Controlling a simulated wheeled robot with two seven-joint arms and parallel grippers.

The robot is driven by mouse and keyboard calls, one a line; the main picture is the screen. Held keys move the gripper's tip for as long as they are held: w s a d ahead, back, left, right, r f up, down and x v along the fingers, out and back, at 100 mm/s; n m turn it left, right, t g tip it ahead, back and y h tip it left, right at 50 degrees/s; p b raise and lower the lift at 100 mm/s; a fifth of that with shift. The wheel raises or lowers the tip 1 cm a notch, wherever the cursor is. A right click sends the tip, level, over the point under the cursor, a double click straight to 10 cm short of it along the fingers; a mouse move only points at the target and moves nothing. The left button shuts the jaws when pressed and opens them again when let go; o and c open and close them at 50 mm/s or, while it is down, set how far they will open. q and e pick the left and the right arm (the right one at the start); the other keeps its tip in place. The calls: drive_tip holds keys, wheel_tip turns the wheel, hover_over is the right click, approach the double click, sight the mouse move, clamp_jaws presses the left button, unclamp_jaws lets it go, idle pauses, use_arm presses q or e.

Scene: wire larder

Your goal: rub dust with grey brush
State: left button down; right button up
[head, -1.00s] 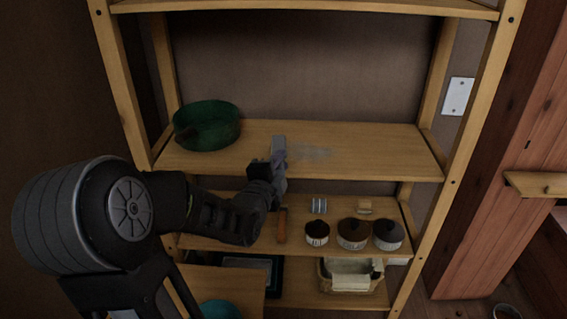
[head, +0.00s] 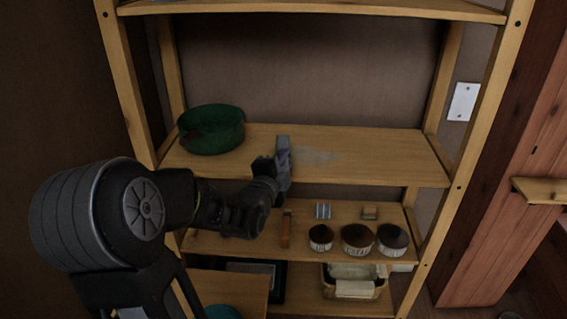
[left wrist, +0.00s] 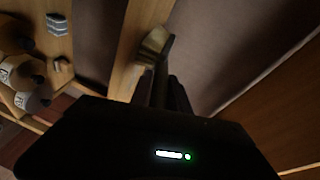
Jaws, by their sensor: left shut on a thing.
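The dust is a pale grey patch (head: 316,157) on the wooden shelf board (head: 385,160) at mid height. My left gripper (head: 275,168) is shut on the grey brush (head: 283,152), just left of the patch and at the board's front part. In the left wrist view the brush shows small, with a pale head (left wrist: 153,45) past the gripper's dark fingers. I cannot tell whether the brush touches the board. My right gripper is in neither view.
A green round bowl (head: 211,130) stands at the left of the same board. The shelf below holds several brown-lidded jars (head: 357,238), small blocks and an orange-brown stick (head: 286,230). Lower down is a basket (head: 355,284). Wooden posts (head: 470,150) frame the shelves. The board's right is clear.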

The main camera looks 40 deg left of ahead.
use_arm(q)
drive_tip(key=shift+w+a+b, duration=0.3)
drive_tip(key=shift+w+a, duration=0.35)
drive_tip(key=shift+a, duration=0.05)
drive_tip(key=shift+w+a+f+b, duration=0.15)
drive_tip(key=shift+w+a+b, duration=0.45)
drive_tip(key=shift+w+a, duration=0.15)
drive_tip(key=shift+s+d, duration=0.1)
drive_tip(key=shift+s+d, duration=0.6)
drive_tip(key=shift+d, duration=0.1)
drive_tip(key=shift+s, duration=0.1)
